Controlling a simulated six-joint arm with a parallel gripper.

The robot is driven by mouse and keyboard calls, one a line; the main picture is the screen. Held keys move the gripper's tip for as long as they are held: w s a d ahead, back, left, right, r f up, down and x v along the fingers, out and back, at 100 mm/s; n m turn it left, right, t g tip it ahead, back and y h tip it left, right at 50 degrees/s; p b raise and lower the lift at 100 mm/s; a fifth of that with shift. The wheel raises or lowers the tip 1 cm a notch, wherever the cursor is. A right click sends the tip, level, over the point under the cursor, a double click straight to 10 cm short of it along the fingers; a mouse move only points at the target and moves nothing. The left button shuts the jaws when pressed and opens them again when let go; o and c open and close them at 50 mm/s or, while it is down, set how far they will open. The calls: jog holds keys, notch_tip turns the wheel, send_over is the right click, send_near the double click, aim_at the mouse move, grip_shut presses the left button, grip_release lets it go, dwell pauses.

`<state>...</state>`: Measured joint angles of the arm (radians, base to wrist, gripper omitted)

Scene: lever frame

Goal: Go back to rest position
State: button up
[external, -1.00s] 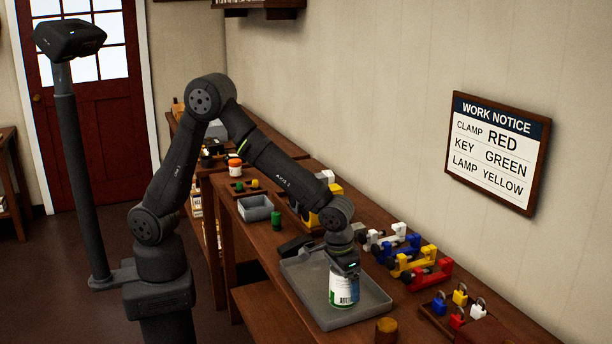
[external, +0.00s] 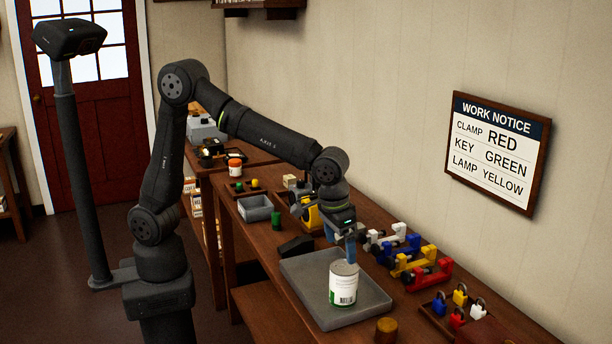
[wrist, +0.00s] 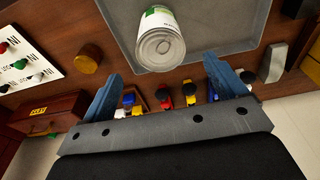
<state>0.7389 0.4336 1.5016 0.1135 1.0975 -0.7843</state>
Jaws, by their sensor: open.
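My gripper (external: 347,245) is open and empty, raised above the grey tray (external: 292,271). In the external view its fingers are just above and behind the can's top, apart from it. A white can (external: 343,287) with a green band and a barcode stands upright in the tray. In the wrist view the can (wrist: 160,45) shows its metal end, beyond the two blue fingers (wrist: 165,92) and not between them. The grey tray (wrist: 225,25) surrounds it there.
White, blue, yellow and red clamps (external: 427,272) stand along the wall side. A wooden tray of padlocks (external: 457,305) is at the right front, with a round wooden piece (external: 386,331) near it. A grey bin (external: 258,208) and green cylinder (external: 276,221) are farther back. A notice (external: 496,152) hangs on the wall.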

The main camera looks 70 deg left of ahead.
aim_at(345, 267)
jog(key=f, duration=0.4)
jog(key=w+f, duration=0.1)
jog(key=f, duration=0.3)
jog(key=w+f, duration=0.1)
jog(key=f, duration=0.3)
jog(key=shift+f, duration=0.25)
notch_tip(345, 267, up, 3)
jog(key=shift+s, duration=0.1)
jog(key=shift+r, duration=0.7)
